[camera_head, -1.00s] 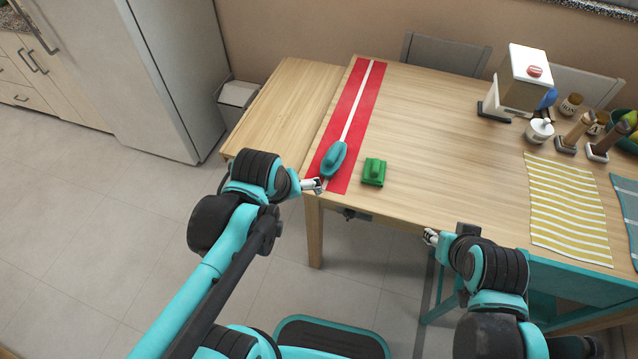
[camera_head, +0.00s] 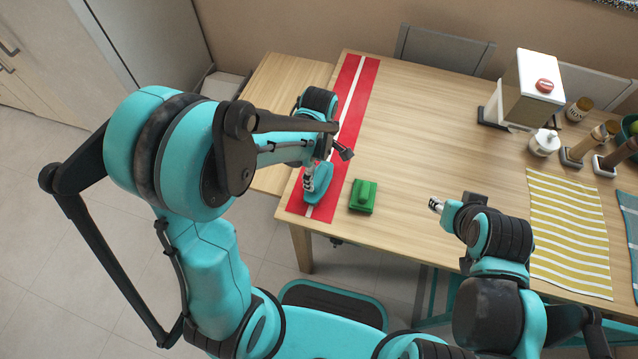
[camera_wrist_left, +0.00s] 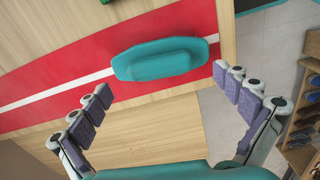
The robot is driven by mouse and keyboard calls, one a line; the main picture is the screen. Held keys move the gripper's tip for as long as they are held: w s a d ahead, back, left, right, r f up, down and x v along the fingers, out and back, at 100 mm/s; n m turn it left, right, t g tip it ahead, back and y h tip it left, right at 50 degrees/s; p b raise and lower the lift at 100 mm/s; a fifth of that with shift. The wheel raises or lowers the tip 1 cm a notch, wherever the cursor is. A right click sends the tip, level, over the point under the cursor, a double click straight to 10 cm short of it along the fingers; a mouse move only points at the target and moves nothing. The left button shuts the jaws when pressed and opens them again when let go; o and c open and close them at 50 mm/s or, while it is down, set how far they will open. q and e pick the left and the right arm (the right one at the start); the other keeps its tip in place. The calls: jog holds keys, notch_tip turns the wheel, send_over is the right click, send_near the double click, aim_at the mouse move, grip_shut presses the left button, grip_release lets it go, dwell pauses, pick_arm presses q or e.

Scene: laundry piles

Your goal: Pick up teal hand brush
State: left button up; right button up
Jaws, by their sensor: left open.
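The teal hand brush (camera_head: 321,190) lies on the red runner with a white stripe (camera_head: 352,112), near the table's front left corner. In the left wrist view the brush (camera_wrist_left: 160,60) lies across the white stripe, just beyond the fingertips. My left gripper (camera_head: 308,181) is over the brush in the head view and hides part of it. In the wrist view the left gripper (camera_wrist_left: 166,88) is open and empty, with one finger to each side of the brush. My right gripper (camera_head: 436,205) hangs over the table's front part, away from the brush; its fingers are too small to judge.
A green brush-like block (camera_head: 363,196) lies right of the runner. A white dispenser box (camera_head: 528,88), jars and a yellow striped cloth (camera_head: 566,230) are at the right. The middle of the table (camera_head: 430,125) is clear.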

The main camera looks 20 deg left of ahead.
aim_at(319, 175)
pick_arm(q)
notch_tip(319, 175, down, 4)
jog(key=shift+f+b, duration=0.1)
jog(key=shift+b, duration=0.8)
jog(key=shift+c, duration=1.3)
jog(key=c, duration=0.9)
jog(key=shift+c, duration=0.2)
jog(key=shift+r, duration=0.2)
jog(key=shift+r+p, duration=0.5)
jog(key=shift+r, duration=0.1)
notch_tip(319, 175, up, 3)
jog(key=shift+p, duration=0.8)
jog(key=s+d+r+p, duration=0.1)
jog(key=d+r, duration=0.1)
jog(key=d, duration=0.1)
jog(key=s+d+r+p, duration=0.1)
jog(key=s+d+r, duration=0.1)
jog(key=d, duration=0.2)
jog(key=s+d+r+p, duration=0.1)
jog(key=d+r+p, duration=0.1)
jog(key=d, duration=0.1)
jog(key=shift+s+d+r, duration=0.35)
jog(key=shift+d, duration=0.05)
